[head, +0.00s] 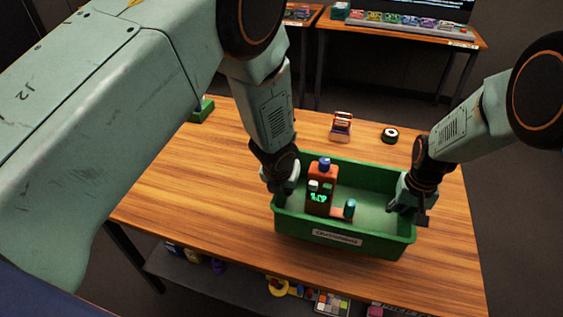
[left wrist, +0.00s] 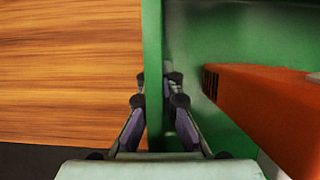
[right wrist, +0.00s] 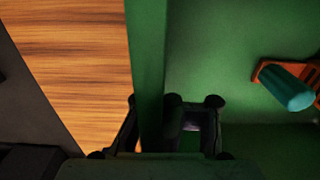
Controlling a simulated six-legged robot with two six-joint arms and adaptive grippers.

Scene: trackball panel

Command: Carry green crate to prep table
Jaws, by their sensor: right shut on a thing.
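The green crate (head: 338,239) stands on the wooden table with a label on its front. It holds an orange device (head: 321,190) with a green display and a teal knob (head: 349,209), which also shows in the right wrist view (right wrist: 287,88). My left gripper (head: 277,186) is at the crate's left wall. In the left wrist view its fingers (left wrist: 158,100) straddle that wall (left wrist: 152,50); whether they press on it is unclear. My right gripper (head: 408,207) is shut on the crate's right end wall, which runs between its fingers in the right wrist view (right wrist: 150,125).
The wooden table (head: 180,188) has free room left of the crate. A lower shelf (head: 225,285) holds loose items. Another table (head: 400,37) with colourful items stands at the back.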

